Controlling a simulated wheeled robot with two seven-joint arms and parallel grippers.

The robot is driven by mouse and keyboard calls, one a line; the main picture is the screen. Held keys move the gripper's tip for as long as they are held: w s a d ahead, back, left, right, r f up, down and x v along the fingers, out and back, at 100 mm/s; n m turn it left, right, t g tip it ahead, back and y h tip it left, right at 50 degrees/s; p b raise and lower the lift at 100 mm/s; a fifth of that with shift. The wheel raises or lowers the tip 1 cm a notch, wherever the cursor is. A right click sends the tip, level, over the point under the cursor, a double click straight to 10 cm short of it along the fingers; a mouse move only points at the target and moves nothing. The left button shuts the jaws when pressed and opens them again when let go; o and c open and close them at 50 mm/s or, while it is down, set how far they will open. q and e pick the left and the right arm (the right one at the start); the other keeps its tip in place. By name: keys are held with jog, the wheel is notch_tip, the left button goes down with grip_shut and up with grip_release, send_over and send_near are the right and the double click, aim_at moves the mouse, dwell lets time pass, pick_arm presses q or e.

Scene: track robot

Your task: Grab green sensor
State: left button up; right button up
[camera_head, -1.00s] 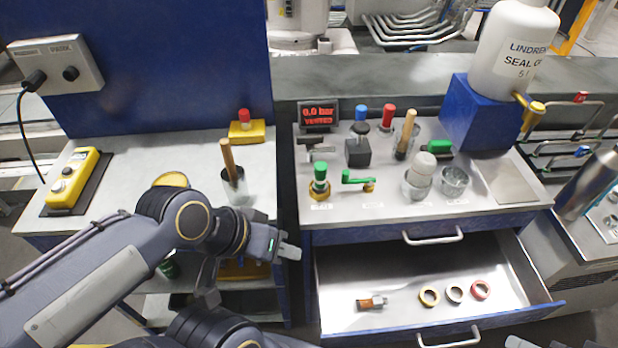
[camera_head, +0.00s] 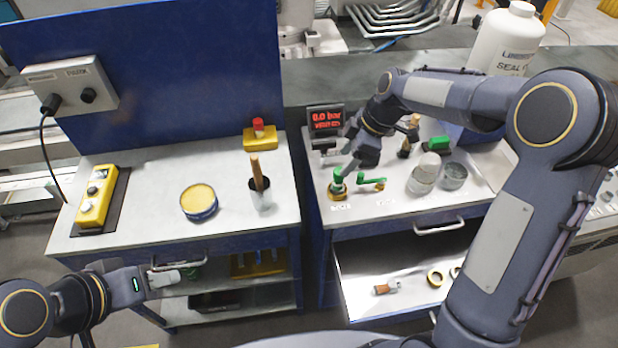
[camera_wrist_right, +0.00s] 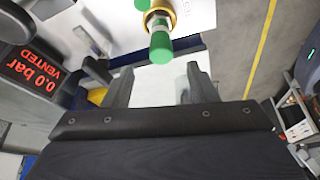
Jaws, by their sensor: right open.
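The green sensor (camera_head: 338,181), a green cap on a brass base, stands upright at the front left of the right bench. In the right wrist view the green sensor (camera_wrist_right: 161,46) lies just beyond the fingertips, roughly in line with the gap. My right gripper (camera_head: 350,163) is close above and behind it; in the right wrist view the gripper (camera_wrist_right: 157,82) is open and empty, its fingers apart. My left gripper (camera_head: 172,276) is low at the left, in front of the left bench, away from the sensor; its jaw opening is unclear.
A green-handled valve (camera_head: 371,182) is just right of the sensor. The pressure display (camera_head: 325,120) reads 0.0 bar, vented, behind it. Glass jars (camera_head: 422,178) stand further right. An open drawer (camera_head: 385,262) sticks out below. A yellow-lidded tin (camera_head: 198,200) is on the left bench.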

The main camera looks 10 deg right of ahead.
aim_at(336, 175)
jog(key=p+x, duration=0.2)
jog(key=x, duration=0.4)
jog(key=shift+s+f, duration=0.1)
jog(key=shift+f, duration=0.2)
jog(key=shift+a+f, duration=0.2)
jog(key=shift+f, duration=0.25)
jog(key=c, duration=1.1)
